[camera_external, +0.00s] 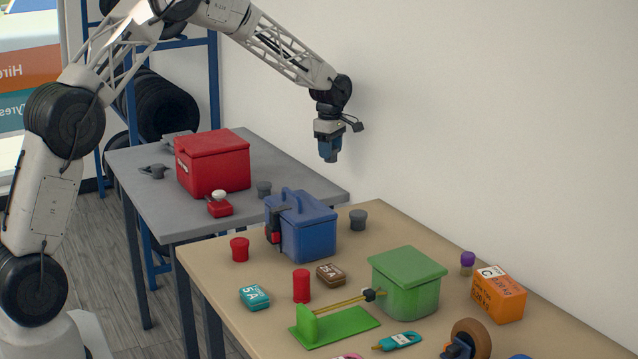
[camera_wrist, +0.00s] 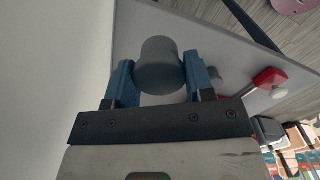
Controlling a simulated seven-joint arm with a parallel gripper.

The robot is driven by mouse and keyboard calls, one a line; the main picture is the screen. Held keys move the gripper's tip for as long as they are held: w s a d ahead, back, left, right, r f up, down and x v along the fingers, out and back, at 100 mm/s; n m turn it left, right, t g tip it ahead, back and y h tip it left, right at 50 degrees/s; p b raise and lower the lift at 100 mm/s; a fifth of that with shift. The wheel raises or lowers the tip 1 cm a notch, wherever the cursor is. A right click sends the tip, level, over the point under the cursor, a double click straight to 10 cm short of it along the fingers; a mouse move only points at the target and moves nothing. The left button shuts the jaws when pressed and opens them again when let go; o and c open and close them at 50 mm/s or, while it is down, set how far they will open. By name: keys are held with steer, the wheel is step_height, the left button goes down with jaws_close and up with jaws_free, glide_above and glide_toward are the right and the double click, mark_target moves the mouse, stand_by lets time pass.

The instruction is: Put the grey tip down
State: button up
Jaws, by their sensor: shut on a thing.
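My gripper (camera_external: 329,158) hangs in the air above and to the right of the grey table, near the wall, pointing down. In the wrist view my gripper (camera_wrist: 159,80) is shut on a grey tip (camera_wrist: 160,62), a rounded cylinder between the two blue fingers. In the external view the held tip cannot be made out. Another grey tip (camera_external: 264,188) stands on the grey table (camera_external: 165,207), and one more grey tip (camera_external: 358,219) stands on the tan table behind the blue box.
A red box (camera_external: 213,165) and a small red item with a white knob (camera_external: 219,205) stand on the grey table. The tan table (camera_external: 215,285) holds a blue box (camera_external: 307,232), a green box (camera_external: 407,283), an orange box (camera_external: 498,294) and several small items. The grey table's front left is clear.

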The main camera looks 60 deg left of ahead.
steer(key=n, duration=0.1)
glide_above(308, 184)
steer(key=shift+s+f, duration=0.1)
steer(key=shift+f, duration=0.45)
steer(key=shift+f, duration=3.15)
steer(key=shift+f, duration=1.9)
steer(key=o, duration=0.9)
steer(key=shift+f, duration=0.1)
